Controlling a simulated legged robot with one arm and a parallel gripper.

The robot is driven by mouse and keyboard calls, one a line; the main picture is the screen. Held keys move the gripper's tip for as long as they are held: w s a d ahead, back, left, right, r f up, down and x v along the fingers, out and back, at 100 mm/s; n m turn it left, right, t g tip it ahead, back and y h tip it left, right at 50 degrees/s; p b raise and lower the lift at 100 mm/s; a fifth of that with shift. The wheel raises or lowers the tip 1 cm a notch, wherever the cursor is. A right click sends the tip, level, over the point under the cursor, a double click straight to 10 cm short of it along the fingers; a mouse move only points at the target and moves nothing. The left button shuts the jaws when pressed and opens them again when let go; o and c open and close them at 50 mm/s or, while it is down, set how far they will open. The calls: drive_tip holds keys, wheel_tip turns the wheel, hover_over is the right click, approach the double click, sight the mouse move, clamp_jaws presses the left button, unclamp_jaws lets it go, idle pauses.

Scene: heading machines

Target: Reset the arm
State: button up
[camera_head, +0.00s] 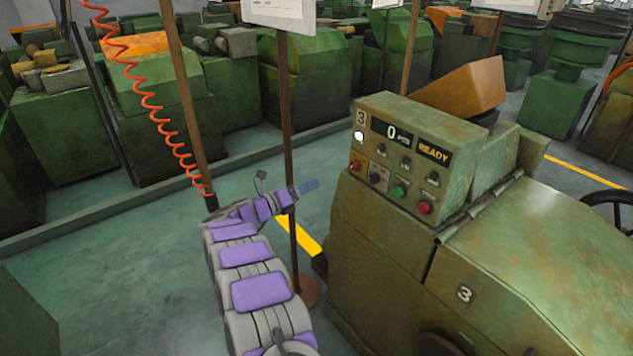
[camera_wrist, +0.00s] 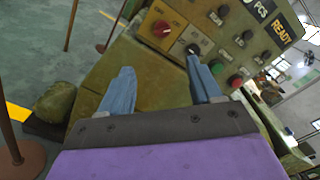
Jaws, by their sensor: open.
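My arm (camera_head: 258,285), grey with purple panels, reaches forward from the bottom of the head view. My gripper (camera_head: 308,187) is at its end, just left of the green machine's control panel (camera_head: 400,165). In the wrist view my gripper (camera_wrist: 163,88) shows two blue fingers spread apart with nothing between them. The control panel (camera_wrist: 225,35) lies beyond the fingertips, with a red knob (camera_wrist: 161,28), a black switch (camera_wrist: 192,49) and several buttons. I cannot tell the exact gap between fingertips and panel; no contact shows.
The machine's body (camera_head: 540,260) fills the right side. A thin brown post (camera_head: 287,110) with a round base (camera_head: 305,292) stands close by my arm. A coiled orange hose (camera_head: 150,100) hangs at left. Green floor (camera_head: 110,255) is open on the left.

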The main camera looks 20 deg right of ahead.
drive_tip(key=shift+s+a, duration=0.15)
drive_tip(key=shift+a, duration=0.25)
drive_tip(key=w+a+r+n+t+y, duration=0.85)
drive_tip(key=a+r+n+y, duration=0.3)
drive_tip(key=n, duration=0.25)
drive_tip(key=s+a+r+n+g+y, duration=0.2)
drive_tip(key=s+a+r+n+y, duration=0.3)
drive_tip(key=s+a+n+y, duration=0.55)
drive_tip(key=s+d+f+n+g, duration=0.15)
drive_tip(key=s+n, duration=0.25)
drive_tip(key=s, duration=0.4)
drive_tip(key=s+f+n+g, duration=0.2)
drive_tip(key=s+n+g, duration=0.15)
drive_tip(key=s, duration=0.45)
drive_tip(key=s+f+n+g, duration=0.2)
drive_tip(key=s+n, duration=0.2)
drive_tip(key=s, duration=0.4)
drive_tip(key=s+d+f+n+g+h, duration=0.1)
drive_tip(key=s+d, duration=0.4)
drive_tip(key=s, duration=0.5)
drive_tip(key=s+d+f+n+g+h, duration=0.2)
drive_tip(key=s+d+f+g, duration=0.1)
drive_tip(key=s, duration=0.7)
drive_tip(key=s+d+f+n+g+h, duration=0.2)
drive_tip(key=s+d, duration=0.4)
drive_tip(key=s, duration=0.5)
drive_tip(key=shift+d+f+g, duration=0.3)
drive_tip(key=shift+g, duration=0.45)
